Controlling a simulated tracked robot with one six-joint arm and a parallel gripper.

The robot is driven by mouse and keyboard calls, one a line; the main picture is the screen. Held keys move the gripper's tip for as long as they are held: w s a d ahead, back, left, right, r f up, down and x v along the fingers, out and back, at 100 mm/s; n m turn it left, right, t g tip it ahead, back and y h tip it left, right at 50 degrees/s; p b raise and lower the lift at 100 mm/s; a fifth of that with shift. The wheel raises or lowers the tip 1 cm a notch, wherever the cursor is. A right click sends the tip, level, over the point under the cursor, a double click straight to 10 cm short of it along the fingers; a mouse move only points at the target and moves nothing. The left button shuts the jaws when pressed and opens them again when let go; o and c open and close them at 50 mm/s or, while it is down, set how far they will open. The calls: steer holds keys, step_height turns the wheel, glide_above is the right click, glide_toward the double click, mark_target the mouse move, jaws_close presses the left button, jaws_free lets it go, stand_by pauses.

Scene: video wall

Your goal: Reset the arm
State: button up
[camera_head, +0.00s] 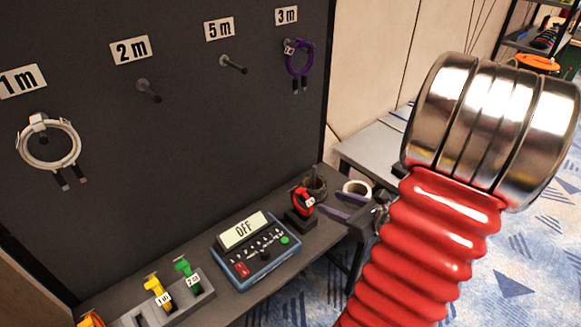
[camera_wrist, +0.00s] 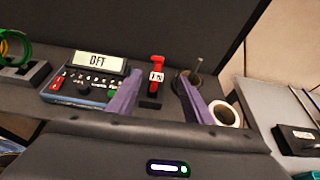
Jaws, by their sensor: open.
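My arm with its red bellows and metal rings rises at the right of the head view. My gripper (camera_head: 322,204) shows as two purple fingers low over the right end of the shelf, partly hidden by my arm. In the wrist view, my gripper (camera_wrist: 160,84) is open, with its purple fingers wide apart and nothing held between them. A red plug (camera_wrist: 157,71) in a black stand appears in the gap between the fingers, beyond them. The same red plug (camera_head: 304,202) stands left of the fingers in the head view.
A tester (camera_head: 258,258) reading OFF sits on the shelf, left of the red plug. Yellow (camera_head: 158,290) and green (camera_head: 187,274) plugs stand in a grey holder. A tape roll (camera_wrist: 226,114) and black cup (camera_wrist: 190,80) are close by. White (camera_head: 48,165) and purple (camera_head: 299,80) cables hang on the wall.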

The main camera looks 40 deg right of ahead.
steer(key=w+a+r+n+g+y, duration=0.1)
steer(key=a+r+n+g+y, duration=0.2)
steer(key=a+n, duration=0.75)
steer(key=w+a+r+n+g+y, duration=0.3)
steer(key=a+n, duration=0.4)
steer(key=a, duration=0.6)
steer(key=s+a+r+n+g+h, duration=0.2)
steer(key=s+a+r+n+h, duration=0.4)
steer(key=n, duration=1.1)
step_height(320, 180, up, 2)
steer(key=shift+s+a+r+n, duration=0.1)
steer(key=shift+s+a+n, duration=0.3)
steer(key=shift+a, duration=0.75)
